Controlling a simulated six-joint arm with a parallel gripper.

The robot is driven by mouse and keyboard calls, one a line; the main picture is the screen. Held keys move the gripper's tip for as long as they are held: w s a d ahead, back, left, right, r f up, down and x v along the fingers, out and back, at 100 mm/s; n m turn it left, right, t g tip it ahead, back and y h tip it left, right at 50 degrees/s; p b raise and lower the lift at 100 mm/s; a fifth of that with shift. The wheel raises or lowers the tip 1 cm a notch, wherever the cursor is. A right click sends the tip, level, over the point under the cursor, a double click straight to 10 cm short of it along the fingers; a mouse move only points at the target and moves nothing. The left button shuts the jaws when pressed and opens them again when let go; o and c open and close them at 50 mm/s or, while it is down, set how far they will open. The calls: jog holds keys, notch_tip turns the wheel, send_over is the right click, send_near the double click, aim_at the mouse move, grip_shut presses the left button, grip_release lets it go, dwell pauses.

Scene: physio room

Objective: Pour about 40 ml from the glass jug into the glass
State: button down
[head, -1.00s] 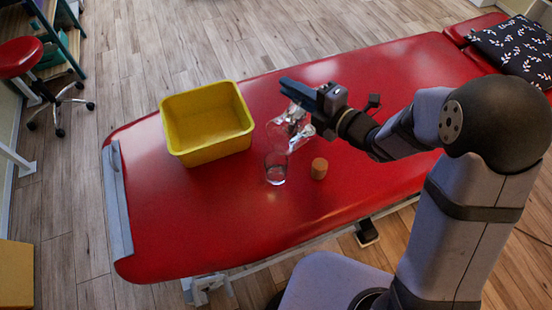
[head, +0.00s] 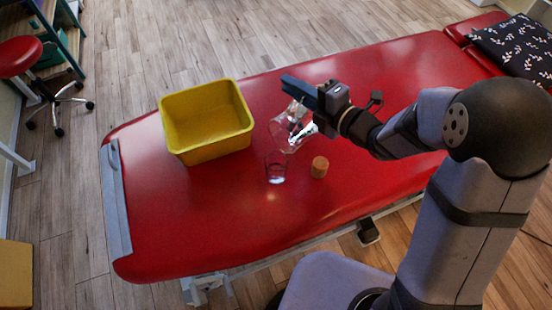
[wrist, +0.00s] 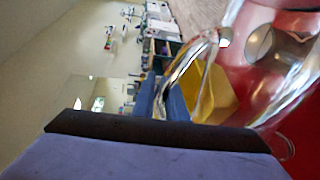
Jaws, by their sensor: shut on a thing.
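The clear glass jug (head: 289,127) hangs tilted over the red couch, its lower side close above the glass. My gripper (head: 300,92) is shut on the jug's handle; in the wrist view the handle (wrist: 190,65) runs between the fingers and the clear jug body (wrist: 275,75) fills the right side. The glass (head: 275,168) stands upright on the couch below the jug. In the head view the jug's lower end overlaps the glass's rim; I cannot tell if they touch. The liquid level in either, and any stream, cannot be made out.
A cork-coloured cylinder (head: 319,167) stands just right of the glass. A yellow tub (head: 206,150) is to the left; it also shows in the wrist view (wrist: 212,95). The red couch (head: 200,220) is clear in front. A patterned pillow (head: 515,50) lies far right.

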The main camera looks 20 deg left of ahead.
jog(key=shift+r, duration=0.15)
jog(key=shift+s+r+b, duration=0.1)
jog(key=shift+s+b, duration=0.05)
jog(key=shift+b, duration=0.2)
jog(key=w+p, duration=0.1)
jog(key=w+d+m+p, duration=0.1)
jog(key=p, duration=0.1)
jog(key=shift+d+r+p, duration=0.1)
jog(key=shift+r+p, duration=0.05)
jog(key=shift+p, duration=0.15)
jog(key=w+m+p, duration=0.1)
jog(key=p, duration=0.1)
jog(key=shift+d+r+p, duration=0.3)
jog(key=shift+d+r, duration=0.05)
jog(key=shift+r, duration=0.05)
jog(key=shift+w+f, duration=0.1)
jog(key=shift+m, duration=0.3)
jog(key=shift+r+g+p, duration=0.2)
jog(key=shift+g+p, duration=0.2)
jog(key=shift+p, duration=0.1)
jog(key=shift+w+d+r+m+p, duration=0.2)
jog(key=shift+w+d+m+p, duration=0.15)
jog(key=shift+w+m, duration=0.15)
